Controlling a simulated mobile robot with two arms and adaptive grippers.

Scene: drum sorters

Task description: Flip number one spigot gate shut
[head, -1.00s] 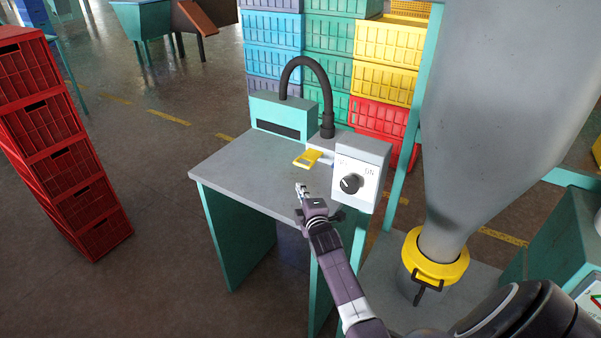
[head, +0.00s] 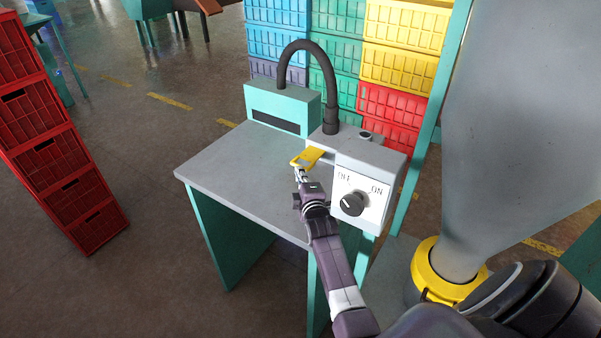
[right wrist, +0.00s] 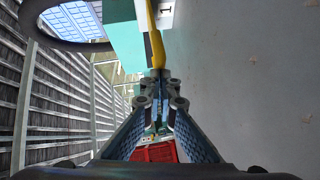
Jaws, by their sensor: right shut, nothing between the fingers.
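The spigot gate is a yellow flap (head: 309,156) sticking out from the left side of the grey control box on the workbench. In the right wrist view the yellow flap (right wrist: 157,48) shows edge-on, beside a white label with a 1 (right wrist: 166,11). My right gripper (head: 299,173) is shut and empty, just below the flap's near end. In the right wrist view my fingertips (right wrist: 160,77) lie right at the flap's end; I cannot tell whether they touch it. My left gripper is not in view.
The grey workbench (head: 235,175) carries a teal box (head: 283,108), a black curved hose (head: 326,75) and an OFF/ON knob (head: 352,204). A grey hopper (head: 490,130) with a yellow collar stands at right. Red crates (head: 50,140) are stacked at left; the bench's left part is clear.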

